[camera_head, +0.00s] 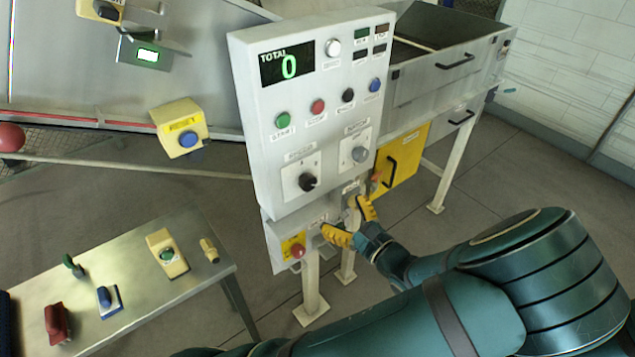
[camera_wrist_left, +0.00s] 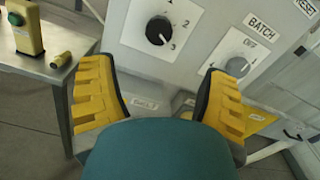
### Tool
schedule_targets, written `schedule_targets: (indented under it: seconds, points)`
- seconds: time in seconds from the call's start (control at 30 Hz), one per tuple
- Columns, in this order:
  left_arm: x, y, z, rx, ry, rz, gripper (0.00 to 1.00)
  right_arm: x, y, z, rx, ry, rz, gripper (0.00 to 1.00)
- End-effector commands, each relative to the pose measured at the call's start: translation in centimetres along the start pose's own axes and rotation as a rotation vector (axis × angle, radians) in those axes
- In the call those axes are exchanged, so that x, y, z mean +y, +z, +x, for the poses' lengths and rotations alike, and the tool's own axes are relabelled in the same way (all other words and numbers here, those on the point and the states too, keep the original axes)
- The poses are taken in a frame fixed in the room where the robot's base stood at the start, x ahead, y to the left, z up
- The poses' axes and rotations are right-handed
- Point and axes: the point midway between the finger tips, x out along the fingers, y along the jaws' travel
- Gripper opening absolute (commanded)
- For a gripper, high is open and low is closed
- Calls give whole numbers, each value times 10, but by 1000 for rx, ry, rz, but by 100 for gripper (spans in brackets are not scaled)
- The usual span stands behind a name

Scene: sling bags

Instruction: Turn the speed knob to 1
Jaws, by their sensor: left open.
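The black speed knob (camera_head: 307,181) is on a white plate low on the grey control panel (camera_head: 262,110). In the left wrist view the speed knob (camera_wrist_left: 160,30) shows between and beyond my fingers, with the numbers 2 and 3 readable to its right. Its pale mark appears to point toward the 3. My left gripper (camera_head: 347,221) is open and empty, below and right of the knob and apart from it. Its yellow fingers are spread wide in the left wrist view (camera_wrist_left: 155,78). My right gripper is not in view.
A grey batch knob (camera_head: 360,154) sits right of the speed knob. Coloured buttons and a display (camera_head: 287,64) reading 0 are above. A red button (camera_head: 298,250) is on the box below. A metal table (camera_head: 160,290) with several small devices stands at left.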

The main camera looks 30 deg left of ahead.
Motion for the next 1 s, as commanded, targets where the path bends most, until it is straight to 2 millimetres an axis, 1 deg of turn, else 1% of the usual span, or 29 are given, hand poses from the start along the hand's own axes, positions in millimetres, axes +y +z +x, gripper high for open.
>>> schedule_targets:
  seconds: [0.03,0.3,0.4,0.53,0.6,0.73,1.0]
  points:
    - [1,0,10,-2,5,2,76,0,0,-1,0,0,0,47]
    - [2,0,62,0,5,2,76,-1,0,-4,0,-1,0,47]
    - [2,0,81,1,6,1,76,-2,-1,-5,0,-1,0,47]
    - [2,-1,101,2,5,2,76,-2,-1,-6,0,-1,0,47]
    - [2,-1,109,2,5,0,76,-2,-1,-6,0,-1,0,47]
    - [2,-1,119,3,4,2,76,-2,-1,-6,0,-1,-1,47]
    - [2,-1,122,3,3,1,76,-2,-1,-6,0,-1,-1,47]
